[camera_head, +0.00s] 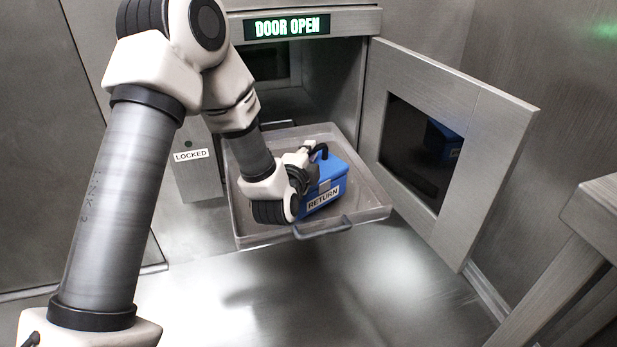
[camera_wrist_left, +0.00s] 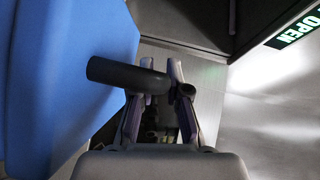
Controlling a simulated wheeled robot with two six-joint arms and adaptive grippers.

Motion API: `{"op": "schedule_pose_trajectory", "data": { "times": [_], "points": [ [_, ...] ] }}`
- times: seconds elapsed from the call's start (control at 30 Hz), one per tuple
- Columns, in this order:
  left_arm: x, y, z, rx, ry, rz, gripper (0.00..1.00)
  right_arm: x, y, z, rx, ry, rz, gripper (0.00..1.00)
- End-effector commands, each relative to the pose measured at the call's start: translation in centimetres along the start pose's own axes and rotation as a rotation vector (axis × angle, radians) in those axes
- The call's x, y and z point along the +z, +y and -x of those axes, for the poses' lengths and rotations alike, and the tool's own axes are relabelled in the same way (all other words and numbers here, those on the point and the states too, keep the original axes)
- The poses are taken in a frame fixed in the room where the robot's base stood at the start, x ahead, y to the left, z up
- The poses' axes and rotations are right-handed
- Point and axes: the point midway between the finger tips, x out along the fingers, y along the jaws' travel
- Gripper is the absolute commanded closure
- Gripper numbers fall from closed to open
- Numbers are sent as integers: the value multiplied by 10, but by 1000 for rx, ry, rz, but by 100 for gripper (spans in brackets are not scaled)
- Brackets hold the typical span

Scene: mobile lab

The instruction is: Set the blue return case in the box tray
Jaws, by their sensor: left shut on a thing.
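The blue return case (camera_head: 322,187) with a white RETURN label is in the box tray (camera_head: 376,211), a grey open tray pulled out of the hatch. I cannot tell whether the case rests on the tray floor. My left gripper (camera_head: 314,152) reaches in from the left and is shut on the case's dark handle. In the left wrist view the blue case (camera_wrist_left: 70,70) fills the left side, and the gripper (camera_wrist_left: 160,88) has its fingers around the black handle. My arm hides part of the case's left side. My right gripper is not in view.
The hatch door (camera_head: 490,115) stands open to the right, its dark window reflecting the case. A sign (camera_head: 287,26) above reads DOOR OPEN. A panel marked LOCKED (camera_head: 191,155) is left of the tray. A metal bench (camera_head: 598,215) stands at the right edge. The floor in front is clear.

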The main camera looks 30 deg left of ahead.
Motion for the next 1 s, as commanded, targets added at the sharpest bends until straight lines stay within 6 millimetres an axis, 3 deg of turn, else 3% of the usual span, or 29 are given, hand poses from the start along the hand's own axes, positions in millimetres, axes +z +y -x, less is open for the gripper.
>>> {"op": "schedule_pose_trajectory", "data": {
  "times": [0.23,0.57,0.6,0.67,1.0],
  "points": [
    [6,40,-6,-3,1,0,100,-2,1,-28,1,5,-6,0],
    [6,40,-6,-4,1,0,100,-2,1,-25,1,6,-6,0],
    [6,41,-5,-1,1,0,78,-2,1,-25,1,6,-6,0],
    [6,41,-5,-1,1,0,61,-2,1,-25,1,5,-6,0],
    [6,37,-5,-2,1,1,61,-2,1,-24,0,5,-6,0]
  ]
}}
